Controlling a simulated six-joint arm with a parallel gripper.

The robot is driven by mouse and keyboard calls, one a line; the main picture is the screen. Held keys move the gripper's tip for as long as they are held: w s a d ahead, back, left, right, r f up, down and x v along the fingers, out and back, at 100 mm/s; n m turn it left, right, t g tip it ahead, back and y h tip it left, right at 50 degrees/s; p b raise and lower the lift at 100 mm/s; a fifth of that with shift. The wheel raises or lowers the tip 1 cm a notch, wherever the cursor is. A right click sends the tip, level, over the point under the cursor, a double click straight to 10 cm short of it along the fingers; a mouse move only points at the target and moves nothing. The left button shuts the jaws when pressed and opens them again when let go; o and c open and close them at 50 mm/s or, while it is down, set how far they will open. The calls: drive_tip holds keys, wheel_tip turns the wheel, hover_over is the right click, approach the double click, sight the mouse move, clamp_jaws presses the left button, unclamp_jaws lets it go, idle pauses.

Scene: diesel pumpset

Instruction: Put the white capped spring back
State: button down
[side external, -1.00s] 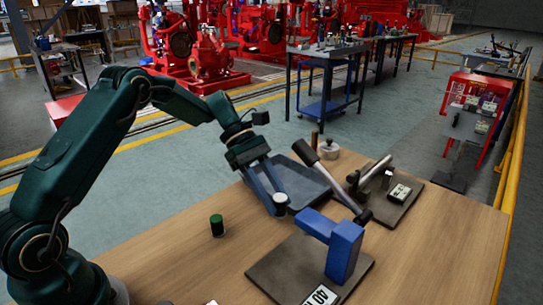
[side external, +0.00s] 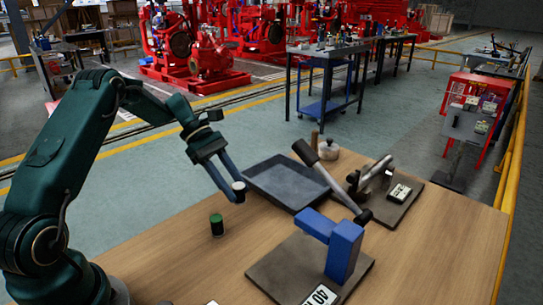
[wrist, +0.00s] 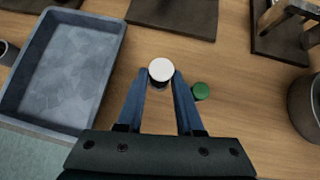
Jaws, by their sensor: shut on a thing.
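The white capped spring (side external: 239,186) is held between the fingertips of my gripper (side external: 236,192), above the wooden table. In the wrist view its white round cap (wrist: 161,69) faces the camera, with a dark body below it between the blue fingers. My gripper is shut on it. A green capped spring (side external: 216,225) stands upright on the table, below and a little left of my gripper in the side view. In the wrist view the green cap (wrist: 201,91) shows just right of the fingertips, apart from them.
A grey tray (side external: 262,181) lies behind and right of my gripper and looks empty. A blue press-like fixture (side external: 345,250) stands on a dark plate at the front right. A lever device (side external: 372,178) and a lidded pot (side external: 329,150) stand farther back. Bare table lies around the green capped spring.

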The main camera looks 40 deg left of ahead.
drive_tip(key=shift+f, duration=0.1)
drive_tip(key=shift+f, duration=2.15)
drive_tip(key=shift+f, duration=0.2)
drive_tip(key=shift+c, duration=2.3)
unclamp_jaws()
drive_tip(key=shift+v, duration=2.45)
wheel_tip(320, 180, up, 8)
